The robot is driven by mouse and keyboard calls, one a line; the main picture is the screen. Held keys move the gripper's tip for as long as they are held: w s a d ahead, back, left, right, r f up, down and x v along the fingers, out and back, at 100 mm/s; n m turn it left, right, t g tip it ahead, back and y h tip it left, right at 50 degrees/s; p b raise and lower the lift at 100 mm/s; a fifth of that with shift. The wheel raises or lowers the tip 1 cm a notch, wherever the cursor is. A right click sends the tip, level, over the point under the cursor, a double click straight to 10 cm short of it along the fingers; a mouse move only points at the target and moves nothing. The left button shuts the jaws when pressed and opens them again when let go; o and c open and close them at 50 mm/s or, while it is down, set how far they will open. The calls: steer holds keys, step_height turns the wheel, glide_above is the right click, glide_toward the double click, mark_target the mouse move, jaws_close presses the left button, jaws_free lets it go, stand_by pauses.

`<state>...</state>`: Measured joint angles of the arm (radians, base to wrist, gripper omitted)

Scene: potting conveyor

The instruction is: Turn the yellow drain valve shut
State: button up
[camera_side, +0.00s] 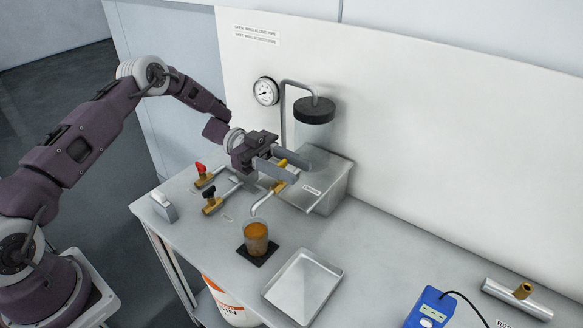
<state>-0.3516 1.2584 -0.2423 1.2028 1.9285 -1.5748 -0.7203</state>
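The yellow drain valve (281,163) is partly hidden by my gripper. A bit of its yellow handle shows between the fingers, and brass-coloured fitting shows just below the nearer finger. My gripper (308,169) is open, with its two grey fingers apart on either side of the visible yellow part. I cannot tell whether either finger touches the handle. A bent spout (262,203) runs down from the valve toward a clear cup (256,238) of amber-brown liquid. The handle's exact angle is hard to tell.
A red-handled valve (202,173) and a black-handled valve (211,200) stand left of my gripper. Behind are a gauge (265,91) and a dark-lidded canister (314,110). An empty metal tray (303,286) lies in front; a blue meter (430,308) is at right. The bench between is clear.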

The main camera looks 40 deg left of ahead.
jaws_close()
